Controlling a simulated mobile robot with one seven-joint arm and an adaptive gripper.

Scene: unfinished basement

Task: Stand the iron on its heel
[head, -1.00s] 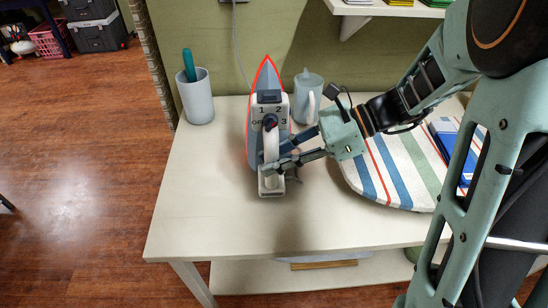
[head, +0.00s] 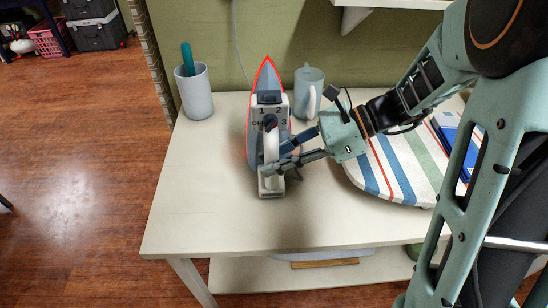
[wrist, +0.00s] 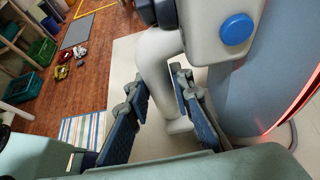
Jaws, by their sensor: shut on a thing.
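The iron (head: 270,108) is upright over the white table, its pointed tip up and its white heel end down. Its blue-grey soleplate has a glowing red edge. The heel appears at the tabletop, but I cannot tell whether it bears fully on it. My gripper (head: 282,157) comes in from the right and is shut on the iron's white handle. In the wrist view the handle (wrist: 160,68) passes between my two fingers, with the iron's body and red edge close on the right.
A cup with a teal item (head: 195,92) stands left behind the iron, and a grey mug (head: 309,88) right behind it. A striped ironing board (head: 400,168) lies on the right with a blue item on it. The table's (head: 200,225) front left is clear.

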